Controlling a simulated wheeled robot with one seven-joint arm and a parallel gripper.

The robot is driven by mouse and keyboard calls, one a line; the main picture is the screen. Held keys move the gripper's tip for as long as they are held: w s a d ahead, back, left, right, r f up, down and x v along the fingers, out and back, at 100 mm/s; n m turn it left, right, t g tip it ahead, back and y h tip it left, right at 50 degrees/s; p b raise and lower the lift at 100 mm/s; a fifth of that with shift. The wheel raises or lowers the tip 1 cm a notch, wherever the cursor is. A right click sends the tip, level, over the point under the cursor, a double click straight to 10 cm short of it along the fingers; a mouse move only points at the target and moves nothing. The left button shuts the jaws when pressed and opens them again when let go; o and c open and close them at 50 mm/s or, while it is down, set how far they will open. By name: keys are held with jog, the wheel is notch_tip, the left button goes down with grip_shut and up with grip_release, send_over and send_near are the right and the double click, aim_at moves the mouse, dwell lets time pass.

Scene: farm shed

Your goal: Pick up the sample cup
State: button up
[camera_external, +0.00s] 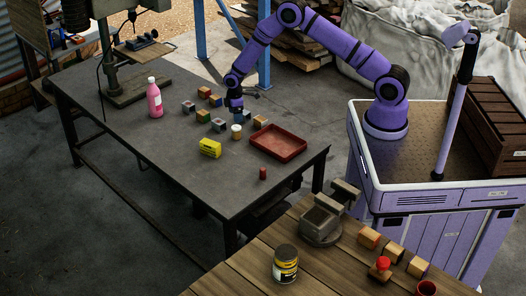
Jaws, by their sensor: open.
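A small white cup with a tan top (236,132), which looks like the sample cup, stands upright on the dark grey table. My gripper (237,110) points down over the table just behind the cup, among small blocks. Its fingers are tiny in this view and partly merge with the blocks, but it is open. I see nothing held, and the cup looks apart from it.
Several small coloured blocks (203,116) stand close around my gripper. A yellow box (210,148), a red tray (258,143), a small red cylinder (263,173) and a pink bottle (154,98) are on the table. Its front left is clear.

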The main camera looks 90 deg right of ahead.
aim_at(236, 132)
jog(key=f, duration=1)
jog(key=shift+a+f, duration=0.2)
jog(key=shift+a, duration=0.15)
jog(key=shift+c, duration=0.4)
jog(key=c, duration=0.9)
